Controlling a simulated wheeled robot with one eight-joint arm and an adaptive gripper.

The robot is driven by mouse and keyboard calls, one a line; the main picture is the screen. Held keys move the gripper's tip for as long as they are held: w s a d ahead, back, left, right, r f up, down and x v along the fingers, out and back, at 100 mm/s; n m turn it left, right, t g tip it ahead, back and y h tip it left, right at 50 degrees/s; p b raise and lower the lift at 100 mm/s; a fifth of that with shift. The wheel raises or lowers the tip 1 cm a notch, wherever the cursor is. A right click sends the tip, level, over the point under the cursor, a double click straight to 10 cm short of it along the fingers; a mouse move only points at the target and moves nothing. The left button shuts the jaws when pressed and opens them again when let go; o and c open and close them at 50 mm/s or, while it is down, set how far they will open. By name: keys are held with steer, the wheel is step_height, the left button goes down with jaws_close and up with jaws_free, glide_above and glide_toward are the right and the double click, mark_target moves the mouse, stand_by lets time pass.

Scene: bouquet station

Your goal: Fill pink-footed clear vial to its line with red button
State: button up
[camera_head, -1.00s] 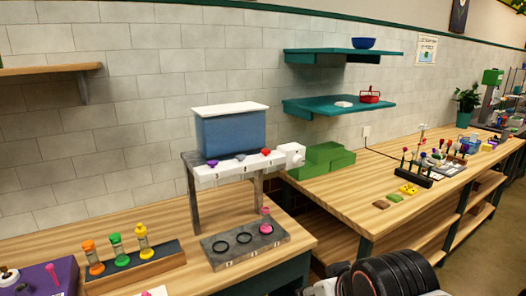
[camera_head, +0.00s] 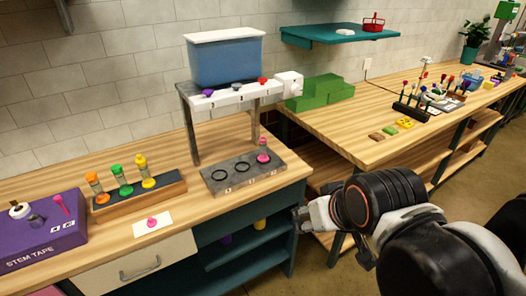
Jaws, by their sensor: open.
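The pink-footed clear vial (camera_head: 263,152) stands upright at the right-hand ring of a grey base plate (camera_head: 240,181). Its fill line is too small to make out. Above the plate, a white dispenser bar (camera_head: 235,100) under a blue tank (camera_head: 226,61) carries a purple button, a grey button and, at the right, the red button (camera_head: 262,80). My gripper (camera_head: 302,218) is in the lower right, in front of the bench's right end, apart from the vial and the button. It is open, and nothing shows between its fingers.
A wooden rack (camera_head: 138,193) holds orange, green and yellow-footed vials. A purple STEM TAPE box (camera_head: 42,232) stands at the left, beside a white card (camera_head: 152,224) with a pink piece. Green blocks (camera_head: 318,94) lie right of the dispenser. A gap separates the two benches.

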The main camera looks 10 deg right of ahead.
jaws_close()
stand_by(1.2)
